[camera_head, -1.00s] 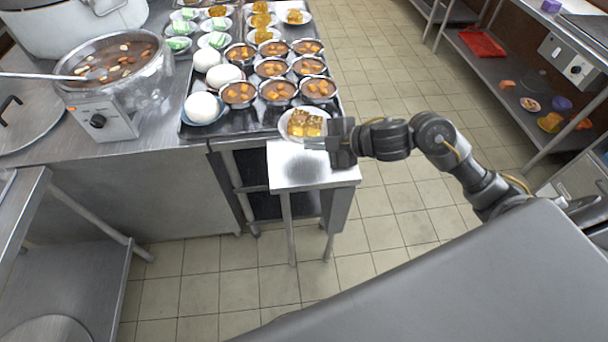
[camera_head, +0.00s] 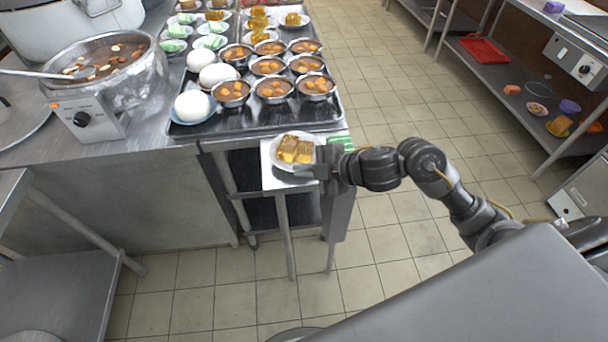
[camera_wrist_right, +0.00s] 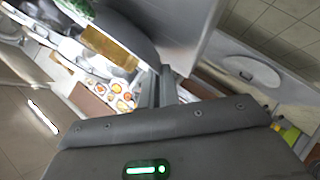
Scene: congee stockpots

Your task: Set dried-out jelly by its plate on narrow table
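The jelly (camera_head: 295,149), amber-yellow blocks with brownish tops, sits on a round white plate (camera_head: 279,160). The plate is over the left part of the narrow table (camera_head: 272,183), a small steel-topped stand; I cannot tell whether it touches the top. My right gripper (camera_head: 321,165) is shut on the plate's right rim. In the right wrist view its fingers (camera_wrist_right: 161,86) reach to the plate's edge, with a brown jelly block (camera_wrist_right: 109,47) beyond. My left gripper is not in view.
A green-and-white striped thing (camera_head: 341,142) lies at the narrow table's back right. Behind is a dark tray (camera_head: 262,121) with several soup bowls, white buns and plated sweets. A steel pot (camera_head: 105,62) stands left. Open tiled floor (camera_head: 400,110) lies right.

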